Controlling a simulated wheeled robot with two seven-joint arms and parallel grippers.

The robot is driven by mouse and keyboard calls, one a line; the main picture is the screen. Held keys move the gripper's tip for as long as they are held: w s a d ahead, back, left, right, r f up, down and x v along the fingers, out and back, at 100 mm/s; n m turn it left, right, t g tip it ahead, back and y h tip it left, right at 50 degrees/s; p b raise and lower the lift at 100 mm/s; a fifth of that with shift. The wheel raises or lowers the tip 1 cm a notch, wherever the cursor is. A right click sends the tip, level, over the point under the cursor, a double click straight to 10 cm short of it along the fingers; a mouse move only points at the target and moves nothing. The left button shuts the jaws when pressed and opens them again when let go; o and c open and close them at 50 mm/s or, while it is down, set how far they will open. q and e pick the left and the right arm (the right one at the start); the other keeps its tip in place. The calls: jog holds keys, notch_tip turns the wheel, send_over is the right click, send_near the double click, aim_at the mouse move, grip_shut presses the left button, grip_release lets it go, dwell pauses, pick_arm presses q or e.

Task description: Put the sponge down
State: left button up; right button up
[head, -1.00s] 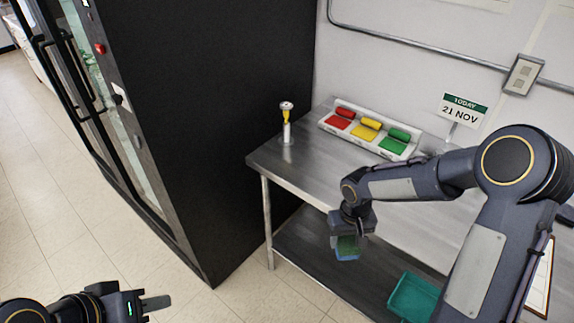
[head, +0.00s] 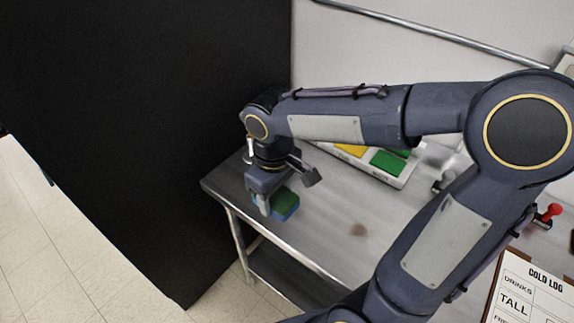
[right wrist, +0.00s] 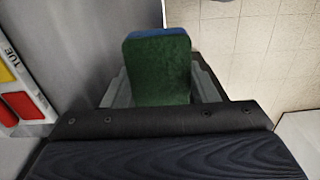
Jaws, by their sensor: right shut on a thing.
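The sponge (head: 287,203), green with a blue layer, is in my right gripper (head: 284,194), near the left end of the steel table (head: 318,228). In the right wrist view the sponge (right wrist: 158,72) stands between the two fingers of the gripper (right wrist: 160,88), its green face towards the camera. The tabletop shows to its left there and floor tiles to its right, so it is near the table's edge. I cannot tell whether it touches the top. My left gripper is out of view.
A tray with yellow and green blocks (head: 388,163) stands at the back of the table, partly behind my arm. A cold-log clipboard (head: 530,290) is at lower right.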

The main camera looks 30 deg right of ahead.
jog(key=shift+w+d+r, duration=0.1)
jog(key=shift+d+r, duration=0.1)
jog(key=w+d+f+p, duration=0.1)
jog(key=w+d+f, duration=0.1)
jog(key=w+f, duration=0.1)
jog(key=w+d+f+p, duration=0.1)
jog(key=w+d+f, duration=0.2)
jog(key=w+d+f+p, duration=0.1)
jog(key=w+d+f, duration=0.1)
jog(key=w+d, duration=0.1)
jog(key=shift+w+d+f, duration=0.15)
jog(key=shift+w+f, duration=0.25)
jog(key=shift+w, duration=0.1)
jog(key=shift+w+d+f, duration=0.25)
jog(key=shift+f, duration=0.15)
notch_tip(320, 180, down, 3)
jog(key=shift+f+p, duration=0.1)
jog(key=shift+p, duration=0.25)
